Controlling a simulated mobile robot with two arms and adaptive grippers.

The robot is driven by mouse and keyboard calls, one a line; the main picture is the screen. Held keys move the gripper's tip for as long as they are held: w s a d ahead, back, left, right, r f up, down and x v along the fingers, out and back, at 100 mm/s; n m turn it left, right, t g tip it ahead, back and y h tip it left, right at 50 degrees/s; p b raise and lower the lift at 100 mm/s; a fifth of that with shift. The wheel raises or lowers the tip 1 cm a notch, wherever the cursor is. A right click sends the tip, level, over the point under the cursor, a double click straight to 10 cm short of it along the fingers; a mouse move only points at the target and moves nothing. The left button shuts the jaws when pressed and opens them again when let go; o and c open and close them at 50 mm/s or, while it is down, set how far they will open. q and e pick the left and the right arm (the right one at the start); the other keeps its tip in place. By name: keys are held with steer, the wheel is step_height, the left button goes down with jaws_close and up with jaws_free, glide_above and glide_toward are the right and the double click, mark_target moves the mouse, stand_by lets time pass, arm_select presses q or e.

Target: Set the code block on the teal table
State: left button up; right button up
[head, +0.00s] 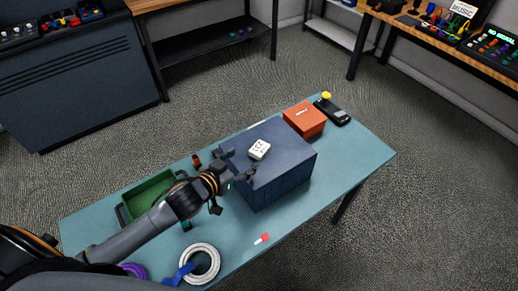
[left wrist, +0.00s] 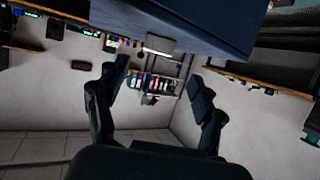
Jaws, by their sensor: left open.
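The code block (head: 259,150), a small white block with dark marks on top, lies on the blue box (head: 290,160) that stands on the teal table (head: 355,165). My left gripper (head: 240,168) is open and empty at the box's left side, with its fingers pointing towards the block and a gap between them. In the left wrist view a pale block (left wrist: 159,43), which looks like the code block, shows at the edge of the blue box (left wrist: 215,20), beyond the open fingers (left wrist: 160,76). My right gripper is not in view.
A green bin (head: 150,195) stands left on the table, partly behind my left arm. An orange box (head: 304,119) and a black device with a yellow knob (head: 334,112) are at the far end. A white cable coil (head: 201,263) and a red-and-white piece (head: 263,239) lie in front.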

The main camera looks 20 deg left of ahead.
mark_target(259, 148)
arm_select(q)
steer(key=x, duration=0.4)
steer(key=shift+r, duration=0.15)
steer(key=shift+w+d, duration=0.1)
steer(key=shift+d, duration=0.05)
steer(key=shift+p+x, duration=0.6)
steer(key=shift+x, duration=1.55)
steer(key=shift+w+d, duration=0.4)
steer(key=shift+w, duration=0.15)
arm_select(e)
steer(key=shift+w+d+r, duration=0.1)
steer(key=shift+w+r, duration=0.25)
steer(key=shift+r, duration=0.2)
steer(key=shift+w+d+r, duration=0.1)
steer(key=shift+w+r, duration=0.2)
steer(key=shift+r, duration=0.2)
arm_select(q)
steer(key=c, duration=1.4)
steer(key=shift+o, duration=0.2)
